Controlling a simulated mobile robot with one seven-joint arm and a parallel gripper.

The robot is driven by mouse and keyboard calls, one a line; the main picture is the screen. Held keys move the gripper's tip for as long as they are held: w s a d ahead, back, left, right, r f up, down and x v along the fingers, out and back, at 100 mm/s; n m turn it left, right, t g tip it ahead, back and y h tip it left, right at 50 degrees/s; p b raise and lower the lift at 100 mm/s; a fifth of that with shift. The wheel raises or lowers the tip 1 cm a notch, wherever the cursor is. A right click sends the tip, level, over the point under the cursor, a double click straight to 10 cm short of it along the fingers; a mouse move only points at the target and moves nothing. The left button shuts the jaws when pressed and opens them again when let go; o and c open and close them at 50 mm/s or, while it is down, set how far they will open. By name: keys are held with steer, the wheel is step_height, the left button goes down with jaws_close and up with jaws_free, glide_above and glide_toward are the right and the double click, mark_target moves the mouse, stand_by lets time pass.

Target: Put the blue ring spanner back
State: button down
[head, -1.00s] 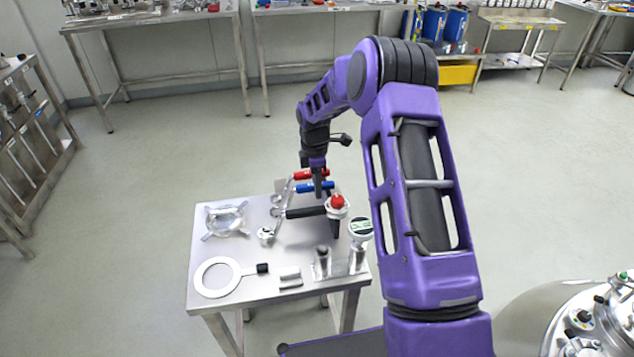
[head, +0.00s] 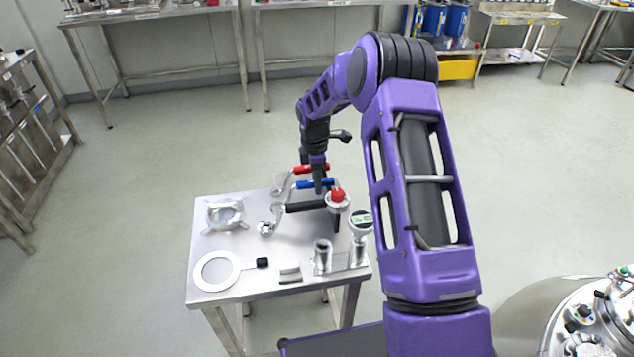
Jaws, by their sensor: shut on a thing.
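The blue ring spanner shows as a blue handle (head: 325,183) above the back of the steel table (head: 262,190). My gripper (head: 318,190) points down over this handle and is shut on it. The fingers hide part of the handle. Grey metal reaches left and down from the handles, but I cannot tell which metal end belongs to the blue one. Whether the spanner touches a support is also unclear at this size.
A red handle (head: 312,168) lies just behind the blue one and a black handle (head: 305,207) just in front. A red-topped fitting (head: 338,202) and a round gauge (head: 361,222) stand at right. A clamp (head: 225,213) and a flat ring (head: 216,271) lie at left.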

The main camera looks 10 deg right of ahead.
steer(key=c, duration=0.6)
jaws_free()
step_height(320, 180, up, 3)
steer(key=shift+r+p, duration=0.15)
steer(key=shift+p, duration=0.95)
steer(key=shift+r, duration=1.35)
steer(key=shift+w, duration=0.1)
